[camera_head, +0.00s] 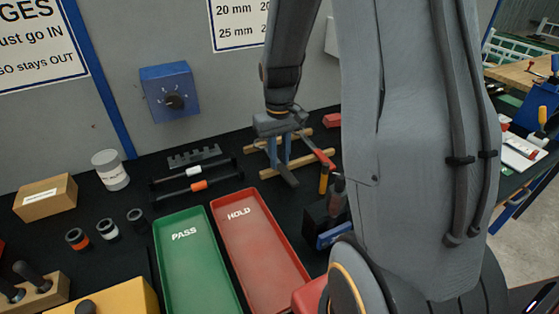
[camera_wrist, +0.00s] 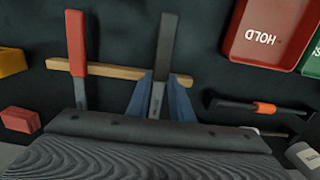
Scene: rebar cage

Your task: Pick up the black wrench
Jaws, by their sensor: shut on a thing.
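The black wrench (camera_wrist: 167,45) lies with its dark handle pointing away from my gripper in the wrist view. Its handle also shows below my fingers in the head view (camera_head: 289,176). My gripper (camera_wrist: 161,98) has its blue fingers on either side of the wrench's grey shaft and is shut on it. My gripper is over the wooden rack in the head view (camera_head: 281,160). The wrench crosses the rack's wooden bar (camera_wrist: 118,72); I cannot tell whether it touches it. The wrench's head is hidden by my gripper.
A red-handled wrench (camera_wrist: 76,45) lies across the rack beside it. The red HOLD tray (camera_head: 258,240) and green PASS tray (camera_head: 190,262) lie in front. Gauges with an orange grip (camera_head: 199,185) are left of the rack. A black box with tools (camera_head: 325,222) stands at right.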

